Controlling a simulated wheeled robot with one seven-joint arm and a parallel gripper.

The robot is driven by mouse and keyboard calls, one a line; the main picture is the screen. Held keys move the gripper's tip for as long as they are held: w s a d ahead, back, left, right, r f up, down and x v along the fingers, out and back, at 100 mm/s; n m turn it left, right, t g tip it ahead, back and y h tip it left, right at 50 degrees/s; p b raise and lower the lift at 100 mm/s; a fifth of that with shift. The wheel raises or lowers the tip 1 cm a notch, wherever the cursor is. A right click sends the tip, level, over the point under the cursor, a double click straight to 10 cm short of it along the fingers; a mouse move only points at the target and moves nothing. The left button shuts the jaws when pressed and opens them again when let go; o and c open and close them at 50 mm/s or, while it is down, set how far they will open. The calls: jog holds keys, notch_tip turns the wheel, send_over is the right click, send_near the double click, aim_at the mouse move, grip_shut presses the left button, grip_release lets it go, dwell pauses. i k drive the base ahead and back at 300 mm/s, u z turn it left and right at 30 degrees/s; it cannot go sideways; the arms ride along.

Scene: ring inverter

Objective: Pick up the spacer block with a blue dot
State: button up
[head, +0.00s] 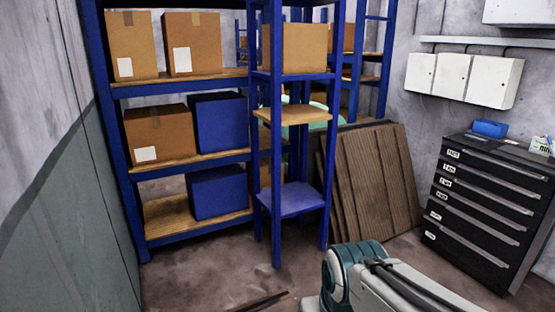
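I see no spacer block with a blue dot in the head view. Part of my arm, teal and pale grey, shows at the bottom right of centre. My gripper is outside the picture.
Blue shelving (113,150) along the back holds cardboard boxes (194,43) and blue boxes (217,191). A narrow blue rack (276,180) stands in front. Brown panels (365,180) lean beside it. Floor (205,265) is mostly clear.

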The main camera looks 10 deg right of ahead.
aim_at(476, 140)
jog(key=i, duration=1.8)
jog(key=z, duration=2)
jog(key=i, duration=3.8)
jog(key=u, duration=0.15)
